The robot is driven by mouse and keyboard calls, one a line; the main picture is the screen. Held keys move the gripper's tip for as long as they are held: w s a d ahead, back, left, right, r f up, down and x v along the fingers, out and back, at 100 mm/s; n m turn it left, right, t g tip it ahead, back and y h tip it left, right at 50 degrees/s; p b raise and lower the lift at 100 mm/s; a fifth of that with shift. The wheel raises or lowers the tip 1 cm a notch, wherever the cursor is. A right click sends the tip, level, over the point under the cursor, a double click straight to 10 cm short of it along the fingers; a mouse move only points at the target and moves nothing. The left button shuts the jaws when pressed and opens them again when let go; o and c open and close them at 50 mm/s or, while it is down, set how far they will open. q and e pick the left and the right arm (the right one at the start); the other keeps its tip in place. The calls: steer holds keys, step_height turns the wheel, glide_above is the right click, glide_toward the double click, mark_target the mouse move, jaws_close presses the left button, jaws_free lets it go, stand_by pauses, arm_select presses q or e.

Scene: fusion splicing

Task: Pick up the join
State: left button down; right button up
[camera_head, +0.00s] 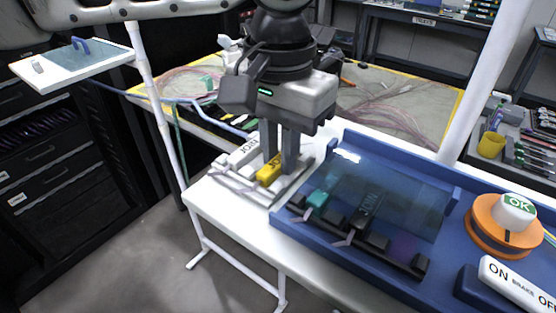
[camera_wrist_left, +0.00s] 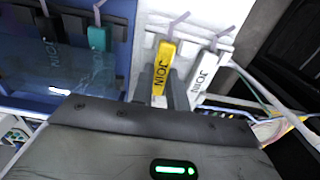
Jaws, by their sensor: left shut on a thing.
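A yellow piece marked JOIN (camera_head: 268,171) sits at the white rack (camera_head: 290,196) on the white table. It also shows in the left wrist view (camera_wrist_left: 160,75), standing with a thin grey tail at its top. My left gripper (camera_head: 278,168) points down and is shut on this yellow piece. A white piece marked JOIN (camera_head: 242,153) lies beside it in the same rack; the left wrist view shows it (camera_wrist_left: 204,76) just right of the yellow one. I cannot tell whether the yellow piece is clear of the rack. My right gripper is not in view.
A blue tray (camera_head: 286,226) with a clear cover stands right of the rack, holding black pieces and a teal piece (camera_head: 317,199). An orange-based OK button (camera_head: 514,208) and an ON/OFF brake switch (camera_head: 515,283) are farther right. Cables lie behind.

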arm_select(q)
steer(key=shift+r, duration=0.1)
steer(key=shift+r, duration=0.55)
steer(key=s+d+r+p, duration=0.1)
steer(key=s+d+r, duration=0.4)
steer(key=d+r, duration=0.6)
steer(key=shift+d+r+p, duration=0.3)
steer(key=shift+d+r, duration=0.05)
steer(key=shift+d, duration=0.75)
